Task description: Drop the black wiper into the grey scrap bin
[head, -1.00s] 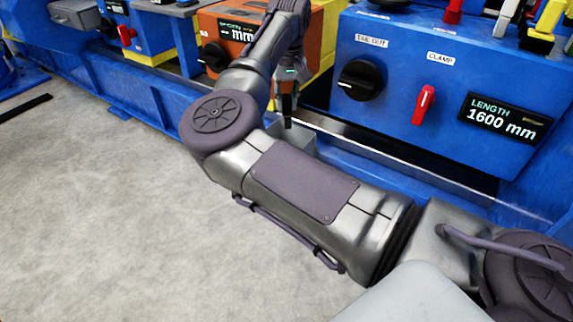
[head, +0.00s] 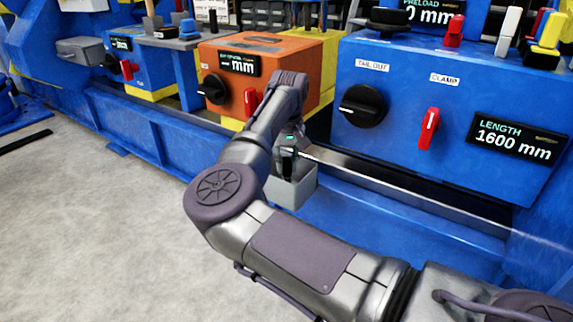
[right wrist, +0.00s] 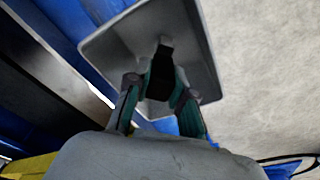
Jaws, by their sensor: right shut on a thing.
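The grey scrap bin (head: 297,196) is a small open box beside the blue machine bed in the head view. My right gripper (head: 287,174) is directly over its opening, pointing down. In the right wrist view, the fingers of my right gripper (right wrist: 160,98) are shut on the black wiper (right wrist: 160,78). The wiper lies between the fingertips with the grey bin (right wrist: 202,60) behind it. In the head view the wiper is mostly hidden, and I cannot tell how far it reaches into the bin. My left gripper is out of view.
A blue control box (head: 400,140) with a black knob and red lever stands right of the bin. An orange box (head: 290,62) stands behind my right arm. A metal rail (head: 420,195) runs along the blue bed.

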